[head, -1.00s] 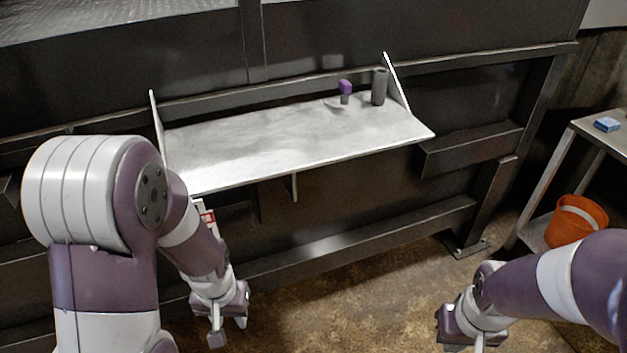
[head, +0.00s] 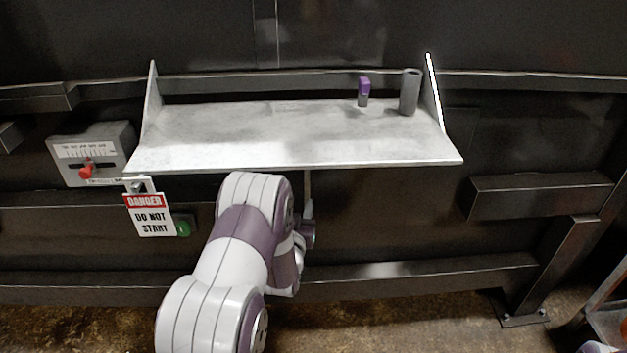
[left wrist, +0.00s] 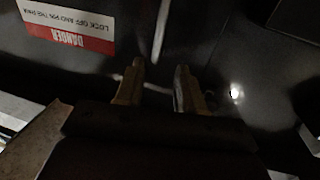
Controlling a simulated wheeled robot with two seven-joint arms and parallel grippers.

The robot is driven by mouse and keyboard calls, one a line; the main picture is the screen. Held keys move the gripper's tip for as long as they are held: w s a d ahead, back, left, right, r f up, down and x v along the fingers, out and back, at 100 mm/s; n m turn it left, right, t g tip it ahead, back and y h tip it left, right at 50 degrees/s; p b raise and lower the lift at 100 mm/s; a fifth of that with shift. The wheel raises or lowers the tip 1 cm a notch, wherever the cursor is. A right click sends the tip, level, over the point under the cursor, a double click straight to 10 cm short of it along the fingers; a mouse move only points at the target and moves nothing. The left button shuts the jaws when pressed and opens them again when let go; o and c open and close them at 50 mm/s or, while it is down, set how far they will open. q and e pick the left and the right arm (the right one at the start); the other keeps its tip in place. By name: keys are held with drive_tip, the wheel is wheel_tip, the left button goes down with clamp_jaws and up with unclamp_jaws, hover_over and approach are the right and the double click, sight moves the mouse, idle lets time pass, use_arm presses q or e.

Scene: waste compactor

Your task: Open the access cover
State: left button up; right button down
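The access cover is not clearly told apart from the dark machine front. In the left wrist view, a dark panel (left wrist: 225,45) carries an upside-down red and white danger label (left wrist: 68,25) about locking off and pinning the ram. A thin pale bar (left wrist: 161,28) stands beyond the fingers; a thin bar (head: 308,188) also hangs under the shelf in the head view. My left gripper (head: 308,235) is below the shelf's front edge, mostly hidden by my arm. In the left wrist view its fingers (left wrist: 158,88) are apart, with nothing seen held. My right gripper is out of view.
The pale shelf (head: 290,135) juts out above my left arm, with a purple-topped object (head: 363,90) and a grey cylinder (head: 410,92) on it. A grey box with a red handle (head: 88,168), a hanging danger tag (head: 148,215) and a green button (head: 183,227) are left.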

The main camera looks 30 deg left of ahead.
sight(307, 181)
use_arm(q)
drive_tip(key=b+x, duration=0.1)
drive_tip(key=x, duration=1)
drive_tip(key=shift+w+f, duration=0.1)
drive_tip(key=shift+w, duration=0.15)
clamp_jaws()
drive_tip(key=shift+s+d, duration=0.1)
drive_tip(key=shift+d, duration=0.05)
